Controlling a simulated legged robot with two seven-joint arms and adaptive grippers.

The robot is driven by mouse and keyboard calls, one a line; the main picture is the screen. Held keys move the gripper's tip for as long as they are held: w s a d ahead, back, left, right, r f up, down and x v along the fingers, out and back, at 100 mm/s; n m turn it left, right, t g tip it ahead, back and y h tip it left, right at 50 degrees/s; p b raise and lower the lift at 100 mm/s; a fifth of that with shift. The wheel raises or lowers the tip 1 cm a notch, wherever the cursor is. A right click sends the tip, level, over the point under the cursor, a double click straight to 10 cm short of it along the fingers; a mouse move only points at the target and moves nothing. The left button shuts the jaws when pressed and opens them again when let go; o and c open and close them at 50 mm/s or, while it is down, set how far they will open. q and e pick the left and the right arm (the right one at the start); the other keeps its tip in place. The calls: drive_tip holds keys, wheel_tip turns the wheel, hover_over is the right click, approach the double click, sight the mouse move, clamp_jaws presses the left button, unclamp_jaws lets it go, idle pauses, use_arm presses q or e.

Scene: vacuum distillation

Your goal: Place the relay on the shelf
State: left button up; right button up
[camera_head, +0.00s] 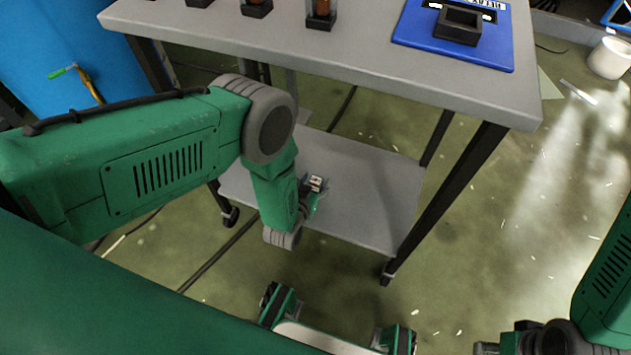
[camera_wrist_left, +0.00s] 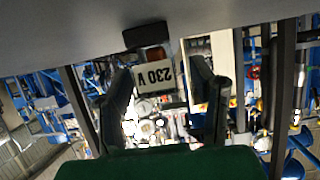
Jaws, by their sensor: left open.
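The relay (camera_head: 316,184) stands on the grey lower shelf (camera_head: 365,200) of a cart in the head view, partly hidden by my left gripper (camera_head: 308,197). In the left wrist view the picture is upside down. The relay's white "230 V" label (camera_wrist_left: 155,74) and black base (camera_wrist_left: 147,34) show there, with the base against the grey shelf (camera_wrist_left: 60,30). My left gripper (camera_wrist_left: 163,100) is open, with one dark finger on each side of the relay and gaps between.
Above is the cart's grey top (camera_head: 350,62), with a blue mat (camera_head: 465,52) lettered "RELAY" bearing a black holder (camera_head: 457,25). Several relay-like parts (camera_head: 320,14) stand along its back. Dark legs (camera_head: 450,190) frame the lower shelf. A blue barrel (camera_head: 60,50) stands left.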

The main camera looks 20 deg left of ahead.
use_arm(q)
drive_tip(key=p+v, duration=0.5)
drive_tip(key=v, duration=0.6)
drive_tip(key=shift+s+r+p, duration=0.1)
drive_tip(key=shift+r+p, duration=0.1)
drive_tip(key=shift+p, duration=0.1)
drive_tip(key=shift+s, duration=0.35)
